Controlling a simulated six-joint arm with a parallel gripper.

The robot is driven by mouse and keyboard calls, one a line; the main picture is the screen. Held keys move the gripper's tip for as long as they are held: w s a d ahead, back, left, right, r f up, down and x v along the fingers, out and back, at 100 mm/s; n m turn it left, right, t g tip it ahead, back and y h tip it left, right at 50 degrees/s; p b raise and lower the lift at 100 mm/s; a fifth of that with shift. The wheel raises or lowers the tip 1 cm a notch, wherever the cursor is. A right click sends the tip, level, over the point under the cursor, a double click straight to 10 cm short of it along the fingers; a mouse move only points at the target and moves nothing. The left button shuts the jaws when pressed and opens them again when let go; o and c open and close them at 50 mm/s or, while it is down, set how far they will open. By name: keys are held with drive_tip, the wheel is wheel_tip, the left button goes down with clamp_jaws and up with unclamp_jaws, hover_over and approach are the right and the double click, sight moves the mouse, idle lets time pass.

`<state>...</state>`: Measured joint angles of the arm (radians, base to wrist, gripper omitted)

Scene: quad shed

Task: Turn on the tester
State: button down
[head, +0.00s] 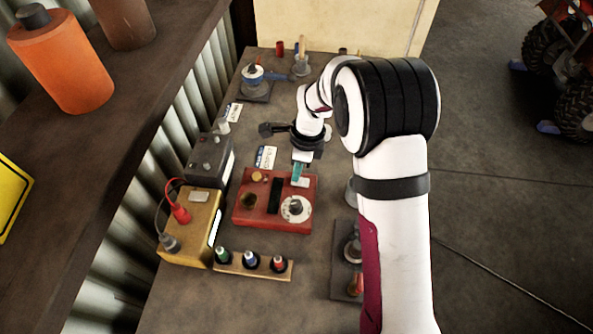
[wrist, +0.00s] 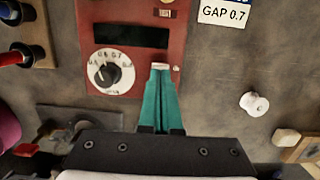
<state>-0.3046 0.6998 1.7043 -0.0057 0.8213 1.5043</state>
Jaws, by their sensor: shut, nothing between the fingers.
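The tester is a red box (head: 247,214) on the bench, with a dark display, a brass knob and a white dial (head: 296,208) with a dark knob. In the wrist view, the red tester face (wrist: 172,45) shows the dark blank display (wrist: 131,36) and the dial (wrist: 110,72) marked with numbers. My gripper (head: 299,176) is shut and empty, its teal fingers together. In the wrist view, the fingertips (wrist: 160,68) are over the tester's edge beside the dial, at a small pale part that they partly cover. I cannot tell whether they touch it.
A yellow box (head: 190,235) with red and dark clamps and a grey box (head: 208,160) stand left of the tester. A wooden rack (head: 240,268) with several coloured-tipped pieces lies in front. A "GAP 0.7" card (wrist: 223,12) lies beside the tester. A white knob-like piece (wrist: 254,104) is on the bench.

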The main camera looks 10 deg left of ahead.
drive_tip(key=shift+f, duration=0.35)
drive_tip(key=shift+a+f, duration=0.15)
drive_tip(key=shift+f, duration=0.05)
drive_tip(key=shift+d+r, duration=0.15)
drive_tip(key=shift+d, duration=0.65)
